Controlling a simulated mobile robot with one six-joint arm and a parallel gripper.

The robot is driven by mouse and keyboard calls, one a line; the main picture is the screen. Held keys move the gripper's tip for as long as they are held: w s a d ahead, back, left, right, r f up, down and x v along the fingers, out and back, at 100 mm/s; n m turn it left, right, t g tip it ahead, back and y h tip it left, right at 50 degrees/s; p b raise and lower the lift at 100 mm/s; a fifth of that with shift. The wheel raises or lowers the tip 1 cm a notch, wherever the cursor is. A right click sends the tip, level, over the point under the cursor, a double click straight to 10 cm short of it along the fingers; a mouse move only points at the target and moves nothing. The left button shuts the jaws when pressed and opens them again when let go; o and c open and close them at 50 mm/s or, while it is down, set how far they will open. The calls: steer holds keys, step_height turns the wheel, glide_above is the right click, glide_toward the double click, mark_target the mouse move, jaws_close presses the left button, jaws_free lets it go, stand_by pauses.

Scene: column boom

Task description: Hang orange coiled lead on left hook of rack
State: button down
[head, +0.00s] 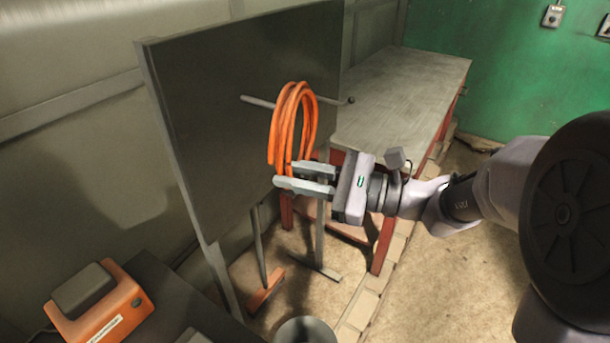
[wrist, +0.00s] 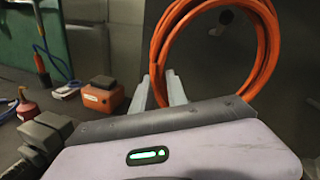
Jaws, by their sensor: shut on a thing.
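The orange coiled lead (head: 276,135) is a round bundle of several loops hanging upright in front of a dark panel (head: 215,140). My gripper (head: 292,178) is shut on the lower part of the coil. In the wrist view the coil (wrist: 264,45) rises from between the fingers (wrist: 162,90). In the head view a thin grey rod (head: 256,101) shows left of the coil, and a rod with a dark round end (head: 338,101) shows to its right. The coil hides the stretch between. I cannot tell whether the coil rests on either rod.
A grey-topped workbench (head: 410,88) with red legs stands behind, right of the panel. An orange box (head: 105,312) sits on a dark surface at lower left. A grey round bin (head: 305,331) stands below. Stand legs (head: 320,235) reach the floor under the coil. Floor at right is clear.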

steer(key=shift+w+p+x, duration=0.25)
steer(key=shift+w+x, duration=0.05)
steer(key=shift+x, duration=0.85)
steer(key=shift+w+p+x, duration=0.25)
steer(key=shift+x, duration=0.95)
steer(key=shift+w+a+f+b, duration=0.25)
steer(key=shift+f+b, duration=0.05)
steer(key=shift+f, duration=0.15)
steer(key=shift+w+a+f+b, duration=0.2)
steer(key=shift+a+f+b, duration=0.1)
steer(key=shift+f, duration=0.15)
steer(key=c, duration=1.2)
jaws_free()
steer(key=shift+c, duration=0.2)
